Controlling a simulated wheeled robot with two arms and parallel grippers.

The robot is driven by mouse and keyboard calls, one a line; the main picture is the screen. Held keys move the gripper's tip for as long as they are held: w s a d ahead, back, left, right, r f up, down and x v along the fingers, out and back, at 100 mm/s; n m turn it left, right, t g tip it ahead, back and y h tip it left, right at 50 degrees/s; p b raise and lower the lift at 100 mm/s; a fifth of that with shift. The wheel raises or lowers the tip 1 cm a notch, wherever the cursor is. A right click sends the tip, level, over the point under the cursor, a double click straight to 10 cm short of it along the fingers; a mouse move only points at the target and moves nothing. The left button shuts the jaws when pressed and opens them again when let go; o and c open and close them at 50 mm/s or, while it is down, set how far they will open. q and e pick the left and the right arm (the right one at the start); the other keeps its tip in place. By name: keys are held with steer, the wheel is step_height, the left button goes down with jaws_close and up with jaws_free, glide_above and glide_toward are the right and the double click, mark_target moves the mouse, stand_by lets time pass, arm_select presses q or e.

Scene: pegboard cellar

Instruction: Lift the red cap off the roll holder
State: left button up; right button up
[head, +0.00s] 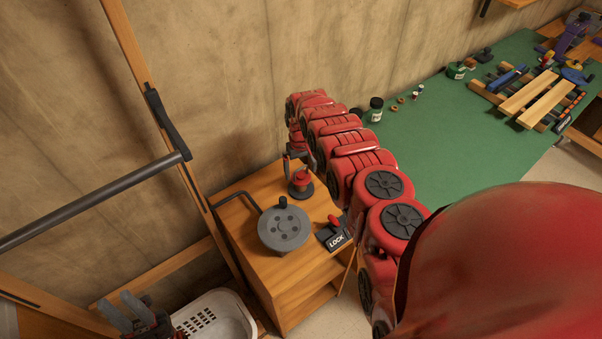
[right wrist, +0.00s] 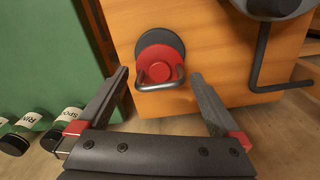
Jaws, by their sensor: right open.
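The red cap (head: 301,179) with a wire handle sits on the dark round base of the roll holder (head: 304,192), on the wooden cabinet. In the right wrist view the red cap (right wrist: 161,68) shows its metal loop handle, with the dark base (right wrist: 174,38) behind it. My right gripper (head: 297,163) is open and close above the cap. In the right wrist view its fingertips (right wrist: 160,75) appear on either side of the cap, apart from it. My left gripper (head: 122,306) is low at the left, away from the cap; its opening is unclear.
A grey round disc (head: 285,230) with a knob and a red-handled LOCK switch (head: 336,236) share the cabinet top (head: 242,190). A white basket (head: 215,315) stands front left. A green bench (head: 440,130) with jars and tools lies right. A dark bent rod (right wrist: 268,70) is near my right gripper.

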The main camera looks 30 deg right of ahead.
steer(key=shift+f, duration=0.95)
steer(key=shift+s, duration=0.1)
steer(key=c, duration=1.2)
